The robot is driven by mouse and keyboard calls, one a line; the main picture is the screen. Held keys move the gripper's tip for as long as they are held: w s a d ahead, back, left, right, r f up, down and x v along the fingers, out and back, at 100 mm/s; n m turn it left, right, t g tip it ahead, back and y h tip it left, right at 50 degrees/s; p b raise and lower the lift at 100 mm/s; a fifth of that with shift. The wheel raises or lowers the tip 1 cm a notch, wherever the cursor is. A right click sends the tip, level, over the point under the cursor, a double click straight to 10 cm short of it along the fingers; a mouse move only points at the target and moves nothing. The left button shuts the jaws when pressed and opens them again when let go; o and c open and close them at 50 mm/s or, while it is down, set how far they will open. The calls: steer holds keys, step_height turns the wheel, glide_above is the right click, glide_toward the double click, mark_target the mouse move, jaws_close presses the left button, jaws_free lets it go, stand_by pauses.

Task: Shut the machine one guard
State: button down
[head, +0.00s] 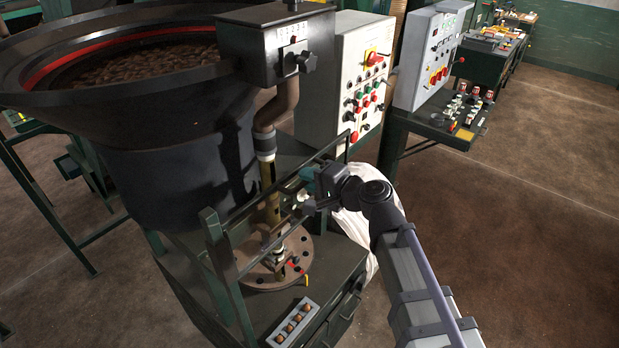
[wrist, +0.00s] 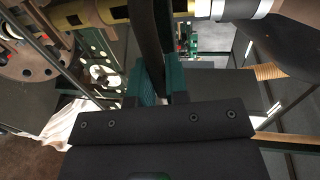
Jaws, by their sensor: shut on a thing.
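The machine one guard appears as a see-through frame of dark green rails (head: 240,213) in front of the round indexing plate (head: 262,277). My gripper (head: 318,186) is at the right part of this frame, beside the brass filling tube (head: 269,190). In the wrist view its two teal fingers (wrist: 161,85) stand on either side of a dark upright bar (wrist: 149,42) and are shut on it. The bar looks like part of the guard. My wrist hides where the bar meets the frame, and I cannot tell how far open the guard stands.
A black hopper (head: 180,165) with brown contents rises at the left. A grey control cabinet (head: 345,75) stands behind my gripper, and another panel (head: 430,55) is farther right. White cloth (head: 352,228) hangs behind my wrist. The right floor is clear.

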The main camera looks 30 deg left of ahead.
step_height(320, 180, down, 38)
steer(key=b, duration=3.6)
steer(key=shift+b, duration=0.35)
steer(key=shift+s+d, duration=0.1)
steer(key=c, duration=1.4)
jaws_free()
steer(key=shift+f, duration=0.15)
steer(key=shift+o, duration=1.3)
steer(key=w+p+v, duration=0.1)
steer(key=p+v, duration=0.1)
steer(key=v, duration=0.8)
steer(key=shift+s+d+r, duration=0.25)
steer(key=shift+s+d, duration=0.05)
steer(key=shift+s, duration=0.15)
